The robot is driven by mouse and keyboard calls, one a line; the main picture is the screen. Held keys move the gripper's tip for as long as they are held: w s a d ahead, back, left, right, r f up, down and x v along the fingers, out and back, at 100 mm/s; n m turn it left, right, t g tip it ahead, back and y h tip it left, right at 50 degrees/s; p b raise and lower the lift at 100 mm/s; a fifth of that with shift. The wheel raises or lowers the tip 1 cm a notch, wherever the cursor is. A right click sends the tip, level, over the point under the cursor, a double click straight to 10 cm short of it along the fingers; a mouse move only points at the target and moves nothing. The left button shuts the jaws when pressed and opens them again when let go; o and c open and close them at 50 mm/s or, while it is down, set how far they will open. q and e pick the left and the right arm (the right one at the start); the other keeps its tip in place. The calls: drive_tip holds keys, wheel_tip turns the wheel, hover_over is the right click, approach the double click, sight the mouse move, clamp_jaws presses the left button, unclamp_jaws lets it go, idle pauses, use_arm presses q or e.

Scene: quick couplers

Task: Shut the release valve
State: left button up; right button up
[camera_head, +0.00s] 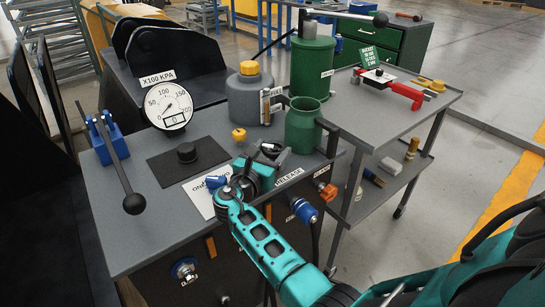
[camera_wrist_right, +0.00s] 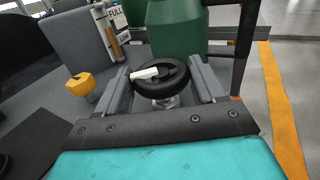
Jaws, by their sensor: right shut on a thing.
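The release valve is a round black handwheel (camera_wrist_right: 178,86) with a white mark on its rim, on a short metal stem. It sits between the two grey fingers of my right gripper (camera_wrist_right: 162,84), which is shut on it from both sides. In the head view the valve (camera_head: 271,147) shows partly behind the gripper (camera_head: 268,157), near the right edge of the grey bench top. A "RELEASE" label (camera_head: 289,177) lies just in front of it. Whether the valve is open or shut cannot be read. My left gripper is not in view.
A green jug (camera_head: 302,128) stands close behind the valve. A grey can (camera_head: 249,98), a yellow knob (camera_head: 239,135) and a pressure gauge (camera_head: 168,106) are on the bench (camera_head: 130,232). A blue-based lever (camera_head: 107,140) stands at left. A side cart (camera_head: 385,125) stands at right.

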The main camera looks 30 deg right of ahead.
sight(271, 149)
use_arm(q)
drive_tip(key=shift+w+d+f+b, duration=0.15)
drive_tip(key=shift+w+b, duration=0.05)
drive_tip(key=shift+b, duration=0.15)
use_arm(e)
drive_tip(key=shift+w+m+g+h, duration=0.1)
drive_tip(key=shift+m+g+h, duration=0.45)
drive_tip(key=shift+g, duration=0.25)
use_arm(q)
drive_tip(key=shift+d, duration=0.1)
use_arm(e)
drive_tip(key=o, duration=1)
drive_tip(key=shift+o, duration=0.2)
drive_tip(key=shift+r, duration=0.1)
drive_tip(key=shift+r, duration=0.25)
use_arm(q)
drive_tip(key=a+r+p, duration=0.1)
drive_tip(key=p, duration=0.1)
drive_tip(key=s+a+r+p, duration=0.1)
drive_tip(key=p, duration=0.1)
drive_tip(key=shift+p, duration=0.4)
use_arm(e)
wheel_tip(271, 149, up, 19)
drive_tip(key=shift+r, duration=0.2)
